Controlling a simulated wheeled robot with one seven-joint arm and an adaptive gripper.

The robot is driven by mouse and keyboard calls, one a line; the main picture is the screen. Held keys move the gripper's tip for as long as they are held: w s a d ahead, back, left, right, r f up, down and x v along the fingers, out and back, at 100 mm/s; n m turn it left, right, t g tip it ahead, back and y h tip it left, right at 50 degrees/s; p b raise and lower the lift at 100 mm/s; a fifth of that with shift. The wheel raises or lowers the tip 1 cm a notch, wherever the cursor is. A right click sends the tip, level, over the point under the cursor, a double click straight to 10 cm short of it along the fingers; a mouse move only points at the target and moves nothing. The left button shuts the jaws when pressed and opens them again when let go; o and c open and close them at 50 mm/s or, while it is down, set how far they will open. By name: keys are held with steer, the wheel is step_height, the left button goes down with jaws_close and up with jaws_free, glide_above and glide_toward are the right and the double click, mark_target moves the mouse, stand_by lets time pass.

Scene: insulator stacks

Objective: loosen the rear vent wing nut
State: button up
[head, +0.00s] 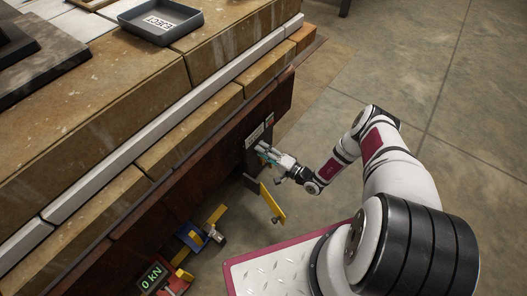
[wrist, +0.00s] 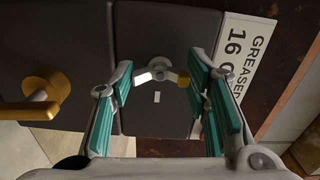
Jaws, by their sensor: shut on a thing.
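A small wing nut (wrist: 160,70) with a round grey hub and two spread wings, one pale and one yellow, sits on a dark grey panel (wrist: 150,28) in the wrist view. My gripper (wrist: 161,77), with teal pads, is shut on the wing nut, one finger at each wing. A small pale mark (wrist: 157,97) shows on the panel below the hub. In the head view my gripper (head: 266,154) reaches the dark box (head: 252,153) on the side of the bench; the nut is too small to make out there.
A yellow lever (head: 271,202) sticks out below the box; a brass handle (wrist: 42,98) is left of my gripper. A white label (wrist: 246,52) is close to the right finger. A 0 kN display (head: 152,277) is lower left. A grey tray (head: 184,38) lies on top. The floor at right is clear.

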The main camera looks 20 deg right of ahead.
stand_by(0.3)
steer(key=o, duration=1.2)
steer(key=shift+c, duration=0.2)
steer(key=v, duration=1.2)
